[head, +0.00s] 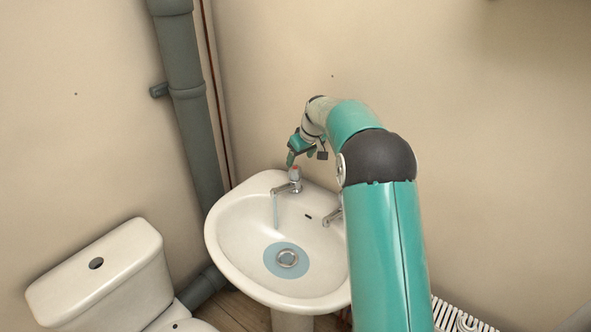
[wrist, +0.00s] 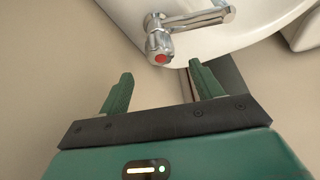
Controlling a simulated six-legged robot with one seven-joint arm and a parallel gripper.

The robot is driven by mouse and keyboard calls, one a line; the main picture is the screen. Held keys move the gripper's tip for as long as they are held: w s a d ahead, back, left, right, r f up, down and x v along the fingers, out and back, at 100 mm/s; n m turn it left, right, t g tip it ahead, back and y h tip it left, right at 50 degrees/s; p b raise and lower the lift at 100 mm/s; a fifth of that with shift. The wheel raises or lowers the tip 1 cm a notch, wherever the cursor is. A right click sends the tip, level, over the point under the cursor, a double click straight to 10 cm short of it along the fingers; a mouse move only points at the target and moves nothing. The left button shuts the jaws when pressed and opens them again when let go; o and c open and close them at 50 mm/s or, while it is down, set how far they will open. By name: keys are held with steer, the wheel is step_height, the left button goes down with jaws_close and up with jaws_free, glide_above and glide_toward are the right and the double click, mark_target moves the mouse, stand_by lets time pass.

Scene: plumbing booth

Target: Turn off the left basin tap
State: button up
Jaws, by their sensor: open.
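The left basin tap (head: 295,180) is chrome with a red-marked knob and stands on the back left rim of the white basin (head: 226,232). A thin stream of water (head: 276,210) falls from its spout. In the wrist view the tap's knob (wrist: 158,48), with a red dot, lies just beyond and between the open green fingers. My gripper (wrist: 155,88) is open and empty. In the head view my gripper (head: 293,158) hangs just above the tap, partly hidden by its own links. A second tap (head: 333,217) sits to the right, partly covered by my arm.
A white toilet (head: 100,275) stands left of the basin. A thick grey pipe (head: 185,100) runs down the corner behind it. The wall is close behind the taps. A white radiator (head: 460,318) is at lower right. Bluish water (head: 272,262) surrounds the drain.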

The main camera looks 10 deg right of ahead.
mark_target(296, 168)
steer(key=x, duration=0.7)
steer(key=shift+w+f, duration=0.15)
steer(key=shift+f, duration=0.15)
steer(key=c, duration=1)
